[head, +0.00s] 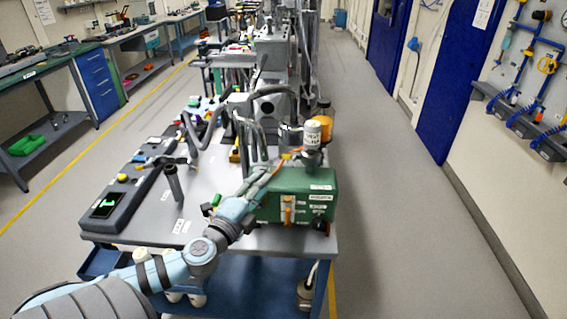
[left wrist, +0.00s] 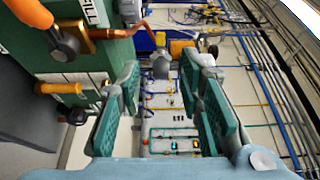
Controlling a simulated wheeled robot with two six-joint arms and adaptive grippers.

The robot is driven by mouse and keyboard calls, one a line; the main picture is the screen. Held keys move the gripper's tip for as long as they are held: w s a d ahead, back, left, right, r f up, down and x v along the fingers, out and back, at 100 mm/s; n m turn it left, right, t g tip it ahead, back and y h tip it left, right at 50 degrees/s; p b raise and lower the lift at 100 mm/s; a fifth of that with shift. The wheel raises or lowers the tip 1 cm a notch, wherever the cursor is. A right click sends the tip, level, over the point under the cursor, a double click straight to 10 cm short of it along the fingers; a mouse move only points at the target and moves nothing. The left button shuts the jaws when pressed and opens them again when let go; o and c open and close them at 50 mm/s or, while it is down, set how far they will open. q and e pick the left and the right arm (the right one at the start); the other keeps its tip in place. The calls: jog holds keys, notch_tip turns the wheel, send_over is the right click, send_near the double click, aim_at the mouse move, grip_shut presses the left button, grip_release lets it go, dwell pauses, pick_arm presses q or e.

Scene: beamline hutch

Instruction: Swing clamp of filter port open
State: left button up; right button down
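A green box (head: 300,205) with white labels and an orange handle (head: 287,212) stands at the front of the grey bench. It fills the upper left of the left wrist view (left wrist: 75,62). There a copper pipe (left wrist: 122,28) runs from it to a grey fitting (left wrist: 161,64). I cannot tell surely which part is the swing clamp of the filter port. My left gripper (head: 262,180) is beside the box's left end. In the left wrist view it is open (left wrist: 168,88), with the grey fitting seen between its fingers and nothing gripped. My right gripper is out of view.
A white labelled cylinder (head: 313,133) stands above the box, with an orange object (head: 324,117) behind it. Grey curved tubes (head: 250,138) rise behind the box. A dark control panel (head: 118,195) lies at the bench's left. The floor to the right is clear.

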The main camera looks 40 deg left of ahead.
aim_at(285, 157)
pick_arm(q)
jog(key=p+x, duration=0.3)
jog(key=x, duration=1)
jog(key=shift+w, duration=0.3)
jog(key=shift+s, duration=0.1)
grip_shut()
